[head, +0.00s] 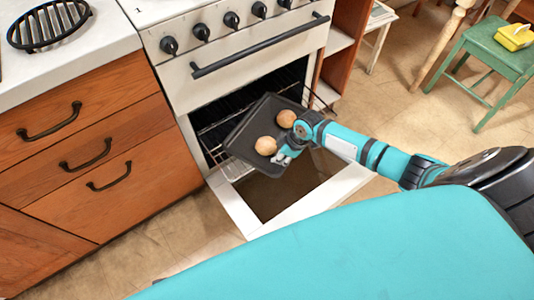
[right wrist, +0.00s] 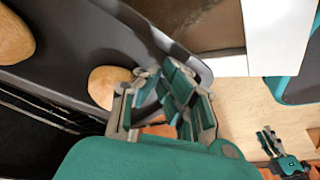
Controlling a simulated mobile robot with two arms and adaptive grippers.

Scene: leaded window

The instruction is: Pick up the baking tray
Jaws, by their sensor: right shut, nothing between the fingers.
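The baking tray (head: 248,128) is dark and shallow, with two round brown rolls on it: one roll (head: 266,145) near the front and one roll (head: 286,118) farther right. It looks tilted and sticks partly out of the open oven. My right gripper (head: 283,158) is at the tray's near right edge and covers part of it. In the right wrist view, the right gripper (right wrist: 172,92) is shut and empty beside the tray's rim (right wrist: 128,45); I cannot tell whether it touches. My left gripper (right wrist: 270,140) appears small at the lower right there, its jaw state unclear.
The oven door (head: 232,204) hangs open below the tray. A wire rack (head: 212,130) shows inside the oven. Wooden drawers (head: 95,150) stand to the left. A green stool (head: 500,55) stands at the far right, with clear floor (head: 410,115) between.

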